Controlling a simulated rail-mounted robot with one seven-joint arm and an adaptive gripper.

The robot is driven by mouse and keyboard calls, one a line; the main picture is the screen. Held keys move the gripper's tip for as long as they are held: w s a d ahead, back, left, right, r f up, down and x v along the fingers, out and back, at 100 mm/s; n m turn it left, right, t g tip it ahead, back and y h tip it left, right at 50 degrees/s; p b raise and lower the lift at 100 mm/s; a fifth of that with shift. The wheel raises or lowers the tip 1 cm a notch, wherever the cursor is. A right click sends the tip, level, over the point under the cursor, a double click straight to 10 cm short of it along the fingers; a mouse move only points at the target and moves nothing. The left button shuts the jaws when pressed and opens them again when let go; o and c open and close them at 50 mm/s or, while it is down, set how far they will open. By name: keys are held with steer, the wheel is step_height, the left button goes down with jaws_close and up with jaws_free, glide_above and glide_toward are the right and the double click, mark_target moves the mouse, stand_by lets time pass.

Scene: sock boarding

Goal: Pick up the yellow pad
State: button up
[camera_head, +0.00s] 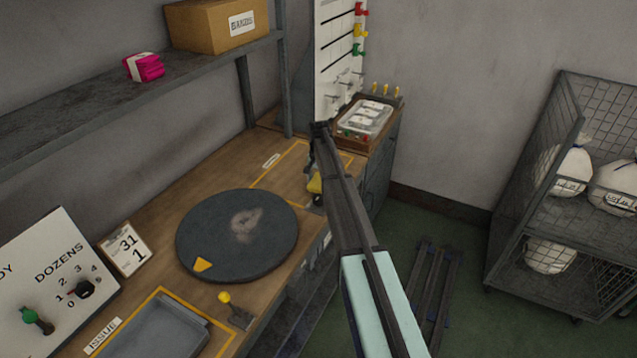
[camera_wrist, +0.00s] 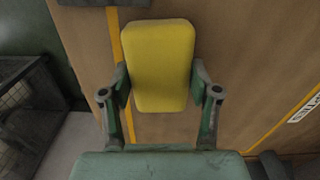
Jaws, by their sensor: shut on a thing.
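The yellow pad (camera_wrist: 158,66) is a rounded block between my fingers in the wrist view. My gripper (camera_wrist: 160,92) is shut on it, one finger against each long side. In the head view my arm reaches to the far end of the wooden bench, and a small part of the yellow pad (camera_head: 315,185) shows beside it near the bench's front edge. The arm hides most of the gripper there. I cannot tell whether the pad touches the bench.
A dark round turntable (camera_head: 215,250) with a yellow arrow sits mid-bench. A yellow-knobbed lever (camera_head: 225,298) and a grey tray (camera_head: 165,330) are nearer. A tray box (camera_head: 365,118) stands at the far end. A wire cage (camera_head: 545,150) with white sacks stands right.

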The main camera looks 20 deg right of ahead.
mark_target(318, 180)
step_height(318, 180, up, 20)
steer(key=b, duration=0.4)
steer(key=shift+f+b, duration=0.2)
steer(key=shift+b, duration=0.1)
steer(key=shift+o, duration=0.2)
steer(key=shift+a, duration=0.1)
